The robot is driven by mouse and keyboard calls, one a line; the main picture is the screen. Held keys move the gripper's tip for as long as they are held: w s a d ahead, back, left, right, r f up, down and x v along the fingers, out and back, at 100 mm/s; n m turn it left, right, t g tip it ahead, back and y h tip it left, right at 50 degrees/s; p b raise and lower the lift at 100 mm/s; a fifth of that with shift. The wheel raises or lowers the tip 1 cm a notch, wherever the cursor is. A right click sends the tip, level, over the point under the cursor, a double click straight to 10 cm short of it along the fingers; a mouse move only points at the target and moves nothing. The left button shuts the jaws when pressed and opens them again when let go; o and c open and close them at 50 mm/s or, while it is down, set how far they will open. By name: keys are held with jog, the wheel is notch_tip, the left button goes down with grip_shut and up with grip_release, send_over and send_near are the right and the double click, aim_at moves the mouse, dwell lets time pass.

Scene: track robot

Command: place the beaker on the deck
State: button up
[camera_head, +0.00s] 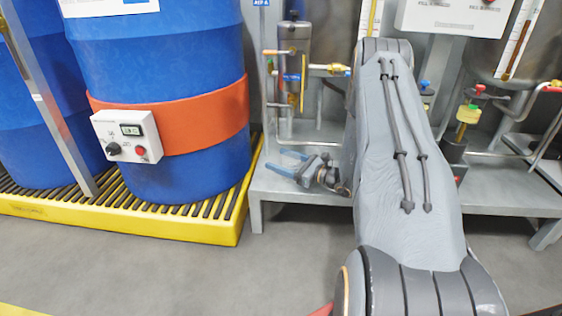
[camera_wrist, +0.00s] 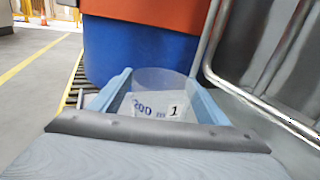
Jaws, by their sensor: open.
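The beaker (camera_wrist: 162,88) is clear, with "200 ml" printing and a small "1" label; in the wrist view it sits upright between the light-blue fingers of my gripper (camera_wrist: 160,84). My gripper is open around it, and its near side is hidden by the gripper body. In the head view my gripper (camera_head: 286,163) is low over the left end of the grey metal deck (camera_head: 507,184). The beaker is hard to make out there. The frames do not clearly show its base touching the deck.
Blue drums (camera_head: 160,50) stand on a yellow spill pallet (camera_head: 140,225) left of the deck. An orange band with a control box (camera_head: 127,137) wraps one drum. Pipes and a metal vessel (camera_head: 296,45) stand behind my gripper. The floor (camera_head: 290,265) in front is clear.

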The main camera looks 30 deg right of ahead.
jog(key=p+v, duration=0.5)
jog(key=v, duration=0.6)
jog(key=shift+s+d, duration=0.3)
jog(key=shift+s, duration=0.1)
